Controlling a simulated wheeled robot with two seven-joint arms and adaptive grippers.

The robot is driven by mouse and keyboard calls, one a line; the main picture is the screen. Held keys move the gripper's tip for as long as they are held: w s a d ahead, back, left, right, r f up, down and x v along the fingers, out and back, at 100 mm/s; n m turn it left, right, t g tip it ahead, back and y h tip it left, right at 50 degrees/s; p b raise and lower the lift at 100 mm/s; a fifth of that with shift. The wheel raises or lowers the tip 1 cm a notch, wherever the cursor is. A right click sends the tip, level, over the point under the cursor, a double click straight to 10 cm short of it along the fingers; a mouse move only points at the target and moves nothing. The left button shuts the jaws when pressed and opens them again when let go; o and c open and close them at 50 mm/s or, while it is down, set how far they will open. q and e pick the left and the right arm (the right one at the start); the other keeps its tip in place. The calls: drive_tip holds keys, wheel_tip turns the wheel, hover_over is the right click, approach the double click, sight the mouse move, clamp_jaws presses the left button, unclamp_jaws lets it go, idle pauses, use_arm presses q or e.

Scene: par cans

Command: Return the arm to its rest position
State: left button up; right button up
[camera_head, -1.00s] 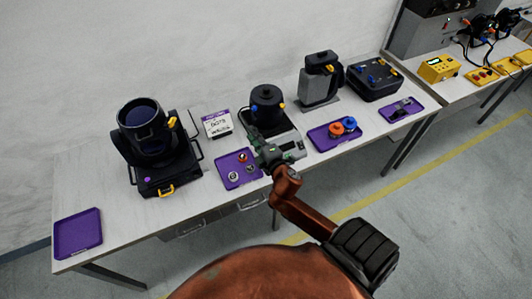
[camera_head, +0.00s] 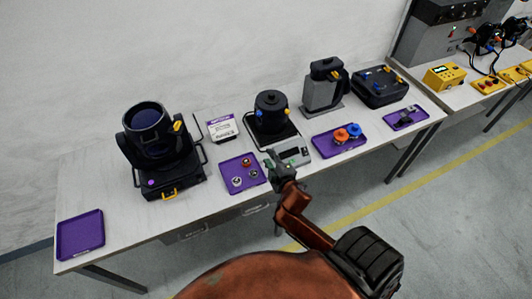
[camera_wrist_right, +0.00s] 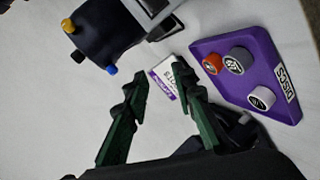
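My right arm, rust-brown, comes in from the bottom of the head view. Its gripper (camera_head: 277,157) is over the front edge of the table, by the grey device (camera_head: 288,152) and right of the purple tray with small discs (camera_head: 240,182). In the wrist view the two green fingers (camera_wrist_right: 159,78) are spread apart with nothing between them. The disc tray (camera_wrist_right: 278,62) lies to the right there, and a dark can with yellow and blue knobs (camera_wrist_right: 100,30) stands at the upper left. My left gripper is not in view.
The black can (camera_head: 270,113) stands behind the gripper. A large black lamp (camera_head: 155,150) is at left, a grey jug-like unit (camera_head: 322,90) and a tray with orange and blue rings (camera_head: 328,149) at right. An empty purple tray (camera_head: 80,236) is far left. Floor in front is clear.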

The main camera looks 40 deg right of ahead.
drive_tip(key=s+f+m+g, duration=0.1)
drive_tip(key=s+f, duration=0.1)
drive_tip(key=s, duration=0.1)
drive_tip(key=s+f+m+g, duration=0.1)
drive_tip(key=s+f+m, duration=0.1)
drive_tip(key=s+f, duration=0.1)
drive_tip(key=shift+a+f+g, duration=0.2)
drive_tip(key=shift+g, duration=0.2)
drive_tip(key=s+a+f+m+g+y, duration=0.2)
drive_tip(key=s+a+f+m+g, duration=0.15)
drive_tip(key=s, duration=0.65)
drive_tip(key=s+a+f+m+g+y, duration=0.25)
drive_tip(key=s+a+f, duration=0.25)
drive_tip(key=s, duration=0.4)
drive_tip(key=s+f+g, duration=0.2)
drive_tip(key=s+f, duration=0.1)
drive_tip(key=f, duration=2.8)
drive_tip(key=s+f+n+g, duration=0.1)
drive_tip(key=s+f, duration=1.5)
drive_tip(key=s, duration=0.2)
drive_tip(key=shift+s+a, duration=0.25)
drive_tip(key=shift+s, duration=0.15)
